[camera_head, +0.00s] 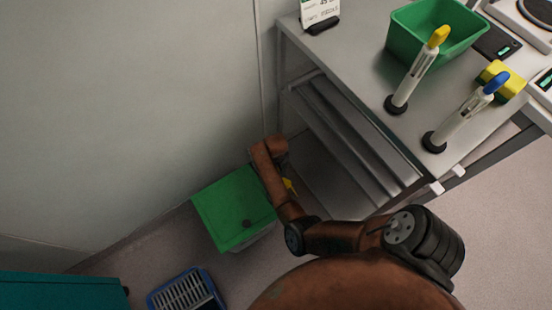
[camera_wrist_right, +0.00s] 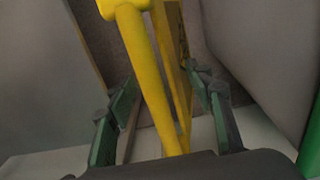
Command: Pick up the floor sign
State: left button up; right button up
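The yellow floor sign (camera_wrist_right: 148,75) fills the middle of the right wrist view, with a long narrow bar and a second yellow panel with dark marks beside it. In the head view only a small yellow piece (camera_head: 289,186) shows beside my right arm; the rest is hidden. My right gripper (camera_wrist_right: 163,82) is open, with one finger on each side of the sign and visible gaps between. The arm hides this gripper in the head view. My left gripper is in neither view.
A green-lidded bin (camera_head: 233,205) stands close beside my right arm. A metal bench (camera_head: 352,55) with a lower shelf is to the right, holding a green tub (camera_head: 405,42) and two pipettes. A blue basket (camera_head: 185,290) is on the floor; a wall is at left.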

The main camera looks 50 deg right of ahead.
grip_shut()
dwell(0.4)
